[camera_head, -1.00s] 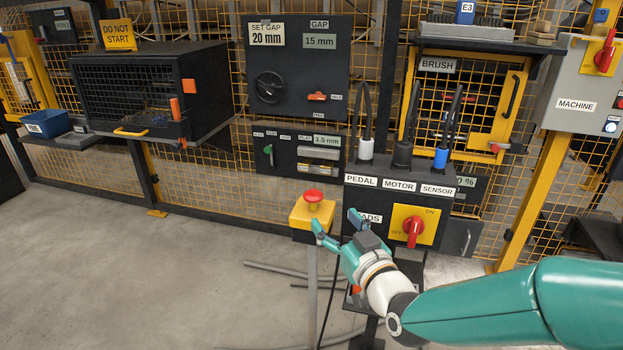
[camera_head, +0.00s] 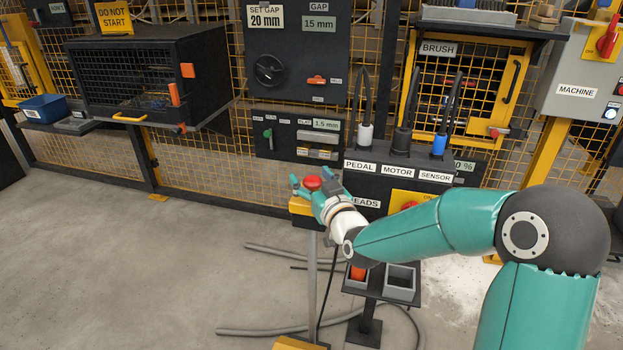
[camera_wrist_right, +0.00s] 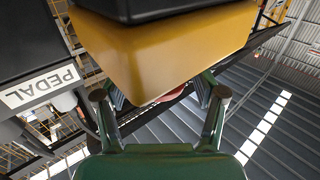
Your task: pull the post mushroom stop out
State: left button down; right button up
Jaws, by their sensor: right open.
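The red mushroom stop (camera_head: 313,183) sits on top of a yellow box (camera_head: 301,207) on a grey post (camera_head: 312,270). My right gripper (camera_head: 313,178) is at the stop, with its teal fingers apart on either side of the red head. In the right wrist view the yellow box (camera_wrist_right: 165,45) fills the upper middle, and only a sliver of the red head (camera_wrist_right: 172,95) shows below it. The open fingers (camera_wrist_right: 160,93) stand left and right of that sliver. I cannot tell whether they touch the head. My left gripper is not in view.
A dark box with PEDAL, MOTOR and SENSOR labels (camera_head: 397,170) stands close on the right, with plugs and cables on top. Grey trays (camera_head: 400,280) stand below my right arm. Hoses (camera_head: 275,331) lie on the floor. Floor at left (camera_head: 130,270) is clear.

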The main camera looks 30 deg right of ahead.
jog(key=shift+c, duration=0.4)
grip_shut()
jog(key=shift+r, duration=1)
jog(key=shift+o, duration=0.3)
grip_release()
jog(key=s, duration=0.4)
jog(key=s+a, duration=0.1)
jog(key=s, duration=0.3)
jog(key=s+a, duration=0.1)
jog(key=s, duration=0.2)
jog(key=shift+s+a+f, duration=0.1)
jog(key=shift+s+a, duration=0.05)
jog(key=shift+s, duration=0.25)
